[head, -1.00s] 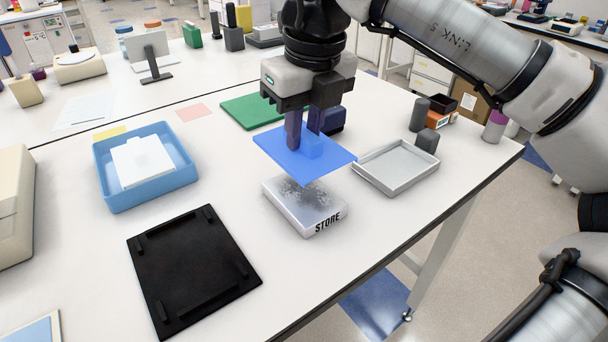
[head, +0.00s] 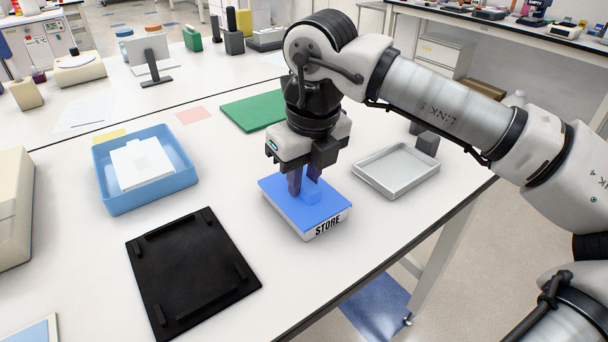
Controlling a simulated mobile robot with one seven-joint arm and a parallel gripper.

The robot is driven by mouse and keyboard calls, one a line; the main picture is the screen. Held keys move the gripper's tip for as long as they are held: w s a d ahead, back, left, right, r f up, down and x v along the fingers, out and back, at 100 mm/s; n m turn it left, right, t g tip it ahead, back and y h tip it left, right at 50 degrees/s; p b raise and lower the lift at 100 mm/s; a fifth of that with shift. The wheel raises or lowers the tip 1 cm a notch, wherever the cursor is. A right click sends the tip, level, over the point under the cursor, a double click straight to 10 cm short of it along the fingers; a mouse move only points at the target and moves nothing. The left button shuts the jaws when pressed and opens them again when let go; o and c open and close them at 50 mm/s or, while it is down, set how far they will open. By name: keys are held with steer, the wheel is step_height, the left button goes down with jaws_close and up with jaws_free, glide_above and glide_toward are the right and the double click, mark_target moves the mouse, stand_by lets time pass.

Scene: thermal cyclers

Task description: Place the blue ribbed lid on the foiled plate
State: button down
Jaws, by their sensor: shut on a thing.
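The blue lid (head: 286,203) is a flat blue slab with a raised block on top. It lies over the top of the foiled plate (head: 318,231), which shows only its pale front side marked "STORE". The lid looks level and lined up with the plate; whether it fully touches all round is too small to tell. My gripper (head: 304,190) is directly above, pointing down, with its fingers shut on the lid's raised block. The plate's foil top is hidden under the lid.
A grey tray (head: 374,186) stands close to the right of the plate. A black frame plate (head: 190,262) lies to the front left, a blue bin (head: 180,181) with a white item at left, and a green mat (head: 247,111) behind. The table's front edge is near.

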mark_target(312, 187)
steer(key=c, duration=1.3)
jaws_free()
steer(key=shift+o, duration=0.2)
step_height(312, 187, up, 12)
steer(key=s+d+p, duration=0.1)
steer(key=shift+s, duration=0.25)
